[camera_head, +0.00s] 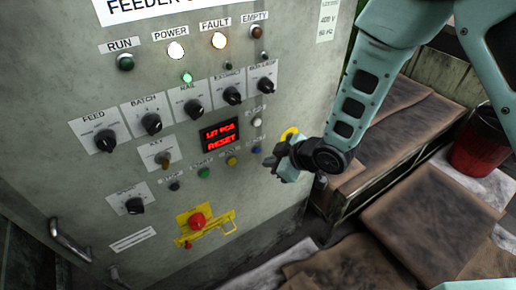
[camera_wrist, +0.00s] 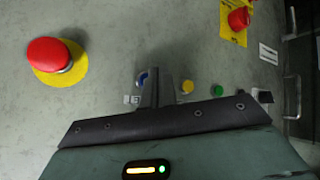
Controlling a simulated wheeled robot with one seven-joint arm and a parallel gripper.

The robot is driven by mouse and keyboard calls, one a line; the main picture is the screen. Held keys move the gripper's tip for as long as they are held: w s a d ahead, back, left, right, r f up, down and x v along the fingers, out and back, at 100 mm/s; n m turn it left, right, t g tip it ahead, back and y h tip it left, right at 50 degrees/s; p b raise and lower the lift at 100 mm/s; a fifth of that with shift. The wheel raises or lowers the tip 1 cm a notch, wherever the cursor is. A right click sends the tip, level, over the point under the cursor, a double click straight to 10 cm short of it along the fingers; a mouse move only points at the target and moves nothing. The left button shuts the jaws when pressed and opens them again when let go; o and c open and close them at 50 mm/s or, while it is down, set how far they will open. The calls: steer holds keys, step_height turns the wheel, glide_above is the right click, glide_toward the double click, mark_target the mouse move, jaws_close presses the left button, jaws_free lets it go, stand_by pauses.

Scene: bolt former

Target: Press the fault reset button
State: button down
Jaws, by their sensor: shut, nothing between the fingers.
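The grey control panel (camera_head: 75,165) carries a row of small buttons below a red-lit display (camera_head: 220,135) with the word RESET on its lower line. The blue button (camera_head: 256,150) is at the right end of that row; its label is too small to read. In the wrist view the blue button (camera_wrist: 142,77) is partly hidden behind my fingers, beside a white label. My gripper (camera_head: 271,161) is shut and empty, close to the panel just right of the blue button. Its closed fingertips also show in the wrist view (camera_wrist: 158,84). Whether they touch the panel cannot be told. The FAULT lamp (camera_head: 219,41) is lit.
Yellow (camera_head: 231,161) and green (camera_head: 204,173) buttons sit left of the blue one. A red mushroom button (camera_wrist: 48,54) on a yellow disc lies near my gripper; another red mushroom button (camera_head: 197,221) is lower down. A red bucket (camera_head: 478,145) stands right, past covered benches.

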steer(key=shift+w+a, duration=0.55)
steer(key=shift+w, duration=0.25)
steer(key=shift+w+a, duration=0.1)
steer(key=shift+w, duration=0.05)
stand_by(1.5)
steer(key=shift+w+a, duration=0.1)
steer(key=shift+w, duration=0.1)
steer(key=shift+w+a, duration=0.3)
steer(key=shift+w, duration=0.1)
stand_by(0.7)
steer(key=shift+s+d, duration=0.1)
steer(key=shift+s, duration=0.05)
steer(key=shift+s+d+b, duration=0.35)
steer(key=shift+s+d, duration=0.05)
steer(key=shift+s, duration=0.15)
steer(key=shift+s+d+b, duration=0.3)
steer(key=shift+s+d, duration=0.45)
steer(key=shift+s, duration=0.3)
steer(key=shift+s+d+b, duration=0.3)
steer(key=shift+s+d, duration=0.4)
steer(key=shift+s, duration=0.35)
